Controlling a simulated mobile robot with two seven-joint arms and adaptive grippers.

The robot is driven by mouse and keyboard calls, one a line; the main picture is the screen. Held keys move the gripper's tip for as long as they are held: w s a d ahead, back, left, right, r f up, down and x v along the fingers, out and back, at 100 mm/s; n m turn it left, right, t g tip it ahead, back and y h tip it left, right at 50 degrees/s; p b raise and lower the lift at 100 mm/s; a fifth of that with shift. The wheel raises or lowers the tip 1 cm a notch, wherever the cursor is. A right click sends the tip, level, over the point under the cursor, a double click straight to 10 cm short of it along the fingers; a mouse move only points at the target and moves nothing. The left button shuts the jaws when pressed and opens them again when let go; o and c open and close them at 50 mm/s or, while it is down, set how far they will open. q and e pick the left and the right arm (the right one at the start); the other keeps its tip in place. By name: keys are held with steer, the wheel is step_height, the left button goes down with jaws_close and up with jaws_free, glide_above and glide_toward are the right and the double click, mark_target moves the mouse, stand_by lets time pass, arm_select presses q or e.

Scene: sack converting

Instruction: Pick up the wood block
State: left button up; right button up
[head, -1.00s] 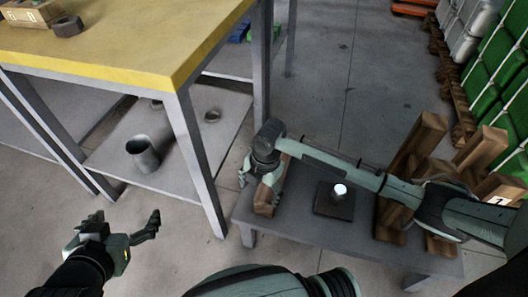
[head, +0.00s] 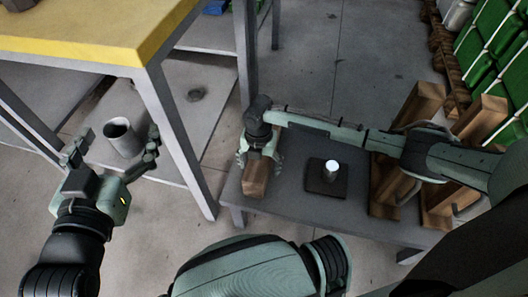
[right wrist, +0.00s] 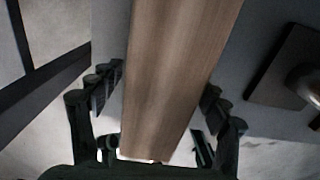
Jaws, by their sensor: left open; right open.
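The wood block (head: 257,180) lies on the low grey table, near its left end. My right gripper (head: 259,160) is over the block, with one finger on each side of it. In the right wrist view the block (right wrist: 178,70) runs lengthwise between the open fingers of that gripper (right wrist: 162,84). A gap shows at the left fingers; at the right ones I cannot tell whether they touch. The block's far end is cut off by the frame. My left gripper (head: 112,146) is open and empty, away from the block at the left.
The low grey table (head: 293,208) also bears a dark square base with a metal post (head: 328,177) right of the block, and upright wooden pieces (head: 384,185) farther right.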

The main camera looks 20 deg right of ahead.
steer(key=shift+f, duration=0.25)
steer(key=shift+c, duration=0.3)
jaws_close()
steer(key=shift+w+r, duration=0.1)
steer(key=shift+w, duration=0.05)
